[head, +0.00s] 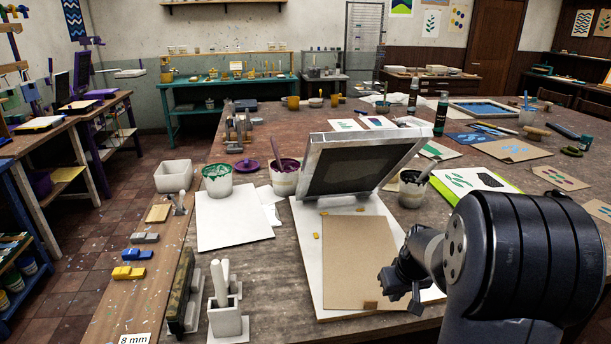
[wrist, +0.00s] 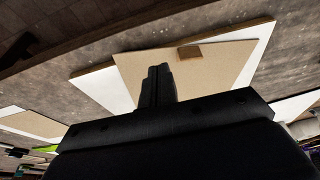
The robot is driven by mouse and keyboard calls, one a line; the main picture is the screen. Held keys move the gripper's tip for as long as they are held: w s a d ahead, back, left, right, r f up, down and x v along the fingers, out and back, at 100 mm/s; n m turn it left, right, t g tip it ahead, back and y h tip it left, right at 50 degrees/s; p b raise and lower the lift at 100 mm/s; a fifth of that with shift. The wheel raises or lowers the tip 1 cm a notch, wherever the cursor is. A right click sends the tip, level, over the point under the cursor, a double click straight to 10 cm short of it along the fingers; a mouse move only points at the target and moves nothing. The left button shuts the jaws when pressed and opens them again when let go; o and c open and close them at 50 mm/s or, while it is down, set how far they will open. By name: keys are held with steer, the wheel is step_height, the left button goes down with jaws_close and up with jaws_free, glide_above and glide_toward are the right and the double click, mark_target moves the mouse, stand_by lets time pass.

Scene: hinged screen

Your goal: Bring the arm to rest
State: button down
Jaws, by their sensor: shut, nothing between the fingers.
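My gripper (head: 399,285) is at the right of the head view, low over the right side of the white base board, and it holds nothing. In the wrist view my gripper (wrist: 158,72) points toward the tan sheet, with its fingers together. The hinged screen (head: 362,165) stands tilted up at the back of the white base board (head: 305,222). A tan sheet (head: 356,262) lies on the board in front of it, with a small brown block (head: 370,305) at its near edge. The sheet also shows in the wrist view (wrist: 218,62).
A white sheet (head: 232,216) lies left of the board. Paint pots stand around the screen, one with green paint (head: 217,180) and one at its right (head: 412,188). A white holder (head: 226,315) stands at the front left. Prints cover the table's right side.

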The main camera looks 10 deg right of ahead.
step_height(320, 180, down, 6)
steer(key=b, duration=0.4)
steer(key=shift+f, duration=0.25)
steer(key=shift+w+r+p, duration=0.35)
steer(key=shift+p, duration=0.05)
